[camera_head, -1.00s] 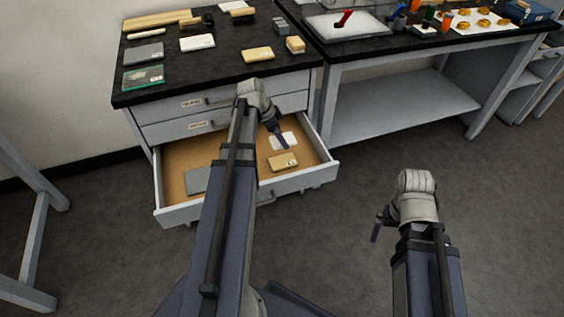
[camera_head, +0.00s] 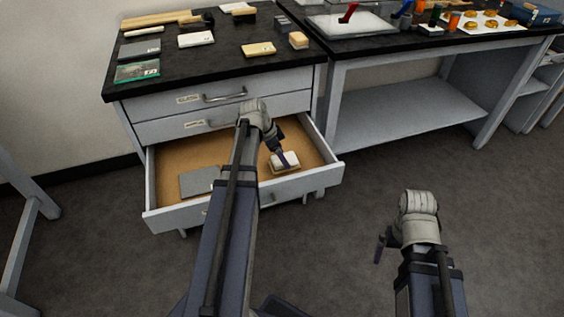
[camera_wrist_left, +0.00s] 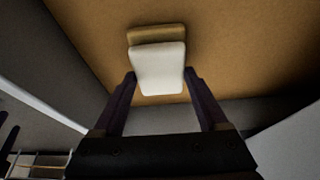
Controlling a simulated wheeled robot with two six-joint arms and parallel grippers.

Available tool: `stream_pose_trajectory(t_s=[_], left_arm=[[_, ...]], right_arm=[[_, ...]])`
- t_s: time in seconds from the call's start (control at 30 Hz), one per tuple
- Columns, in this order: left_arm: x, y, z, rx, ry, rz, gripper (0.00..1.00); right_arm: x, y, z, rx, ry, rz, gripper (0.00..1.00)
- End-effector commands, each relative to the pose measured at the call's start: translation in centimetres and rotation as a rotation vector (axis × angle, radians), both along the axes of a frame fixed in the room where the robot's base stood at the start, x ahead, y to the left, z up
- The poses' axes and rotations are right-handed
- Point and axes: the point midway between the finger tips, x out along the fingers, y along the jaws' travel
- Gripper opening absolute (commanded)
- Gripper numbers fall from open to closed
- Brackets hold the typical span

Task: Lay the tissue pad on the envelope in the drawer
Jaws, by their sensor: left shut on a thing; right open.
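The white tissue pad (camera_head: 285,158) is between the fingers of my left gripper (camera_head: 286,160), which is shut on it, inside the open drawer (camera_head: 327,160). The pad also shows in the left wrist view (camera_wrist_left: 158,70). The tan envelope (camera_head: 287,171) lies on the drawer floor under the pad, mostly covered by it. In the left wrist view the envelope (camera_wrist_left: 154,35) shows past the pad's far edge. I cannot tell whether pad and envelope touch. My right gripper (camera_head: 380,249) is open and empty over the floor, right of the drawer.
A flat grey piece (camera_head: 198,182) lies in the drawer's left part. The black worktop (camera_head: 222,62) above carries boxes, boards and small blocks. A second bench (camera_head: 400,45) stands to the right. The drawer's front wall is close to the pad.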

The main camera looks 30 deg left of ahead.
Motion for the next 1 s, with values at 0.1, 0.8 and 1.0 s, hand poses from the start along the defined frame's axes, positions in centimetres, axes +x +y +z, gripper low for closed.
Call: stream_pose_trajectory(t_s=[0.1,0.8,1.0], left_arm=[[0.00,0.00,-0.61,0.000,0.000,0.000,0.24],[0.00,0.00,-0.77,0.000,0.000,0.000,1.00],[0.00,0.00,-0.55,0.000,0.000,0.000,1.00]], right_arm=[[0.01,-0.02,-0.61,-0.001,0.000,0.001,1.00],[0.02,-0.03,-0.76,-0.002,-0.001,0.000,1.00],[0.01,-0.04,-0.55,-0.002,-0.001,0.000,1.00]])
